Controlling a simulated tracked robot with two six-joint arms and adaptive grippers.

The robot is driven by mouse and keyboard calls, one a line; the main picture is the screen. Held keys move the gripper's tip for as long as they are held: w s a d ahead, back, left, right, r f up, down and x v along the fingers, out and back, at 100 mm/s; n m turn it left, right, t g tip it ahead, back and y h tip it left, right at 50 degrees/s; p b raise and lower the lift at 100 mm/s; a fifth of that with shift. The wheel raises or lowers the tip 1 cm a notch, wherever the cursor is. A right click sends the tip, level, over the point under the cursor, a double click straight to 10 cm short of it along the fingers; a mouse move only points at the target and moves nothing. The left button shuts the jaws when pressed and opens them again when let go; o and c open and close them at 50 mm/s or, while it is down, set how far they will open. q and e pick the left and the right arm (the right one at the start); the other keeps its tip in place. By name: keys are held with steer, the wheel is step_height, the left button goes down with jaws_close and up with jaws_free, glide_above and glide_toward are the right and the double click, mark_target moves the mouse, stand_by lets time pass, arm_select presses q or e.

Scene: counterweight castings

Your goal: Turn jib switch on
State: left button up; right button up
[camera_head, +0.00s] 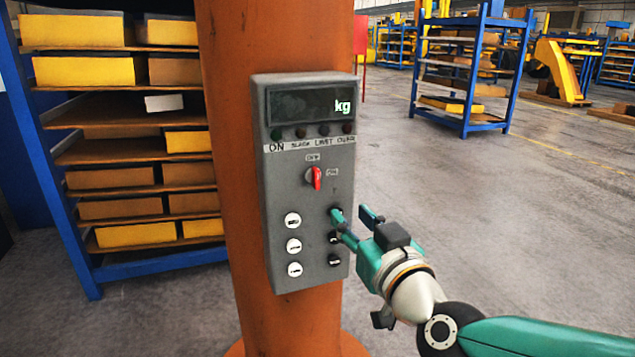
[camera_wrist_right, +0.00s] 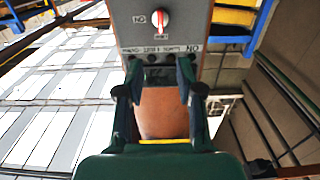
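The jib switch (camera_head: 316,178) is a red rotary knob on the grey control box (camera_head: 300,222). Its handle stands roughly upright toward the upper label, which reads OFF; the ON label is to its right. The switch also shows upside down in the right wrist view (camera_wrist_right: 162,19), with its handle toward OFF. My right gripper (camera_head: 352,213) is open and empty, below and to the right of the switch. One finger overlaps the dark buttons at the box's lower right; whether it touches them I cannot tell. Both fingers also show spread in the wrist view (camera_wrist_right: 160,76). My left gripper is out of view.
The box is fixed to an orange column (camera_head: 228,120). It has a display (camera_head: 300,106) reading kg and white buttons (camera_head: 294,245) at lower left. A blue rack (camera_head: 60,200) with yellow and brown castings stands left. Another rack (camera_head: 466,70) is farther back; floor right is open.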

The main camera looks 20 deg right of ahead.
mark_target(318, 180)
steer(key=w, duration=0.5)
steer(key=w+p, duration=0.1)
steer(key=w, duration=0.4)
steer(key=w+p, duration=0.1)
steer(key=w, duration=0.5)
steer(key=shift+w+a+f, duration=0.1)
steer(key=shift+a, duration=0.2)
